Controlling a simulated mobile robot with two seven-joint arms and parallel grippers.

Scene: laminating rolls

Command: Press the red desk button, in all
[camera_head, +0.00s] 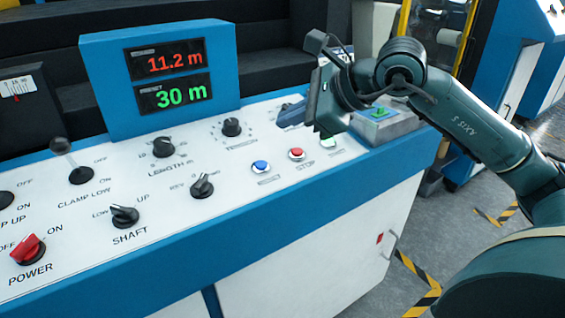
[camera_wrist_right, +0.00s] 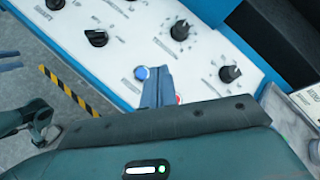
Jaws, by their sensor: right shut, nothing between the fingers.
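The red desk button (camera_head: 297,154), a small round cap above the word STOP, sits on the white sloped desk between a blue and a green button. In the right wrist view only a sliver of the red button (camera_wrist_right: 179,99) shows beside the fingers. My right gripper (camera_head: 281,122) is shut and empty, its blue fingers above and behind the red button, apart from it in the head view. The fingers (camera_wrist_right: 157,84) also show in the wrist view, between the blue and red buttons. Blue-grey finger-like parts at that view's left edge may be my left gripper; their state is unclear.
Black knobs (camera_head: 202,186) and a blue display box (camera_head: 160,70) reading 11.2 m and 30 m stand nearby. A grey box (camera_head: 385,127) stands at right.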

